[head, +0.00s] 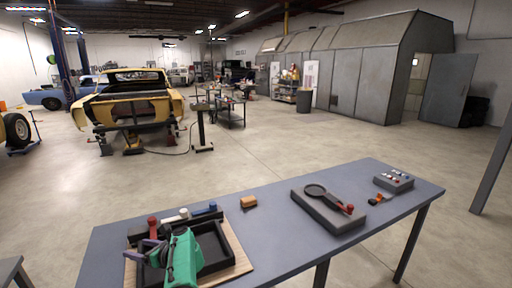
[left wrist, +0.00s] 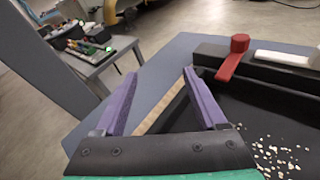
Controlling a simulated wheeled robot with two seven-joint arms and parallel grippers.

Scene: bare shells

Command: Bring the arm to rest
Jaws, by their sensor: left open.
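My left gripper (head: 150,250) shows at the lower left in the head view, with a green body and purple fingers. It is over the black tray (head: 214,262), which lies on a light wooden board (head: 240,262) on the grey table. In the left wrist view the two purple fingers (left wrist: 162,74) stand apart with nothing between them. The tray (left wrist: 245,105) there holds small pale bits. A black rack at the tray's back carries a red piece (left wrist: 234,58), a white one (left wrist: 288,58) and, in the head view, a blue one (head: 212,207). My right gripper is not in view.
The table's middle is mostly clear. A car shell stands far behind.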

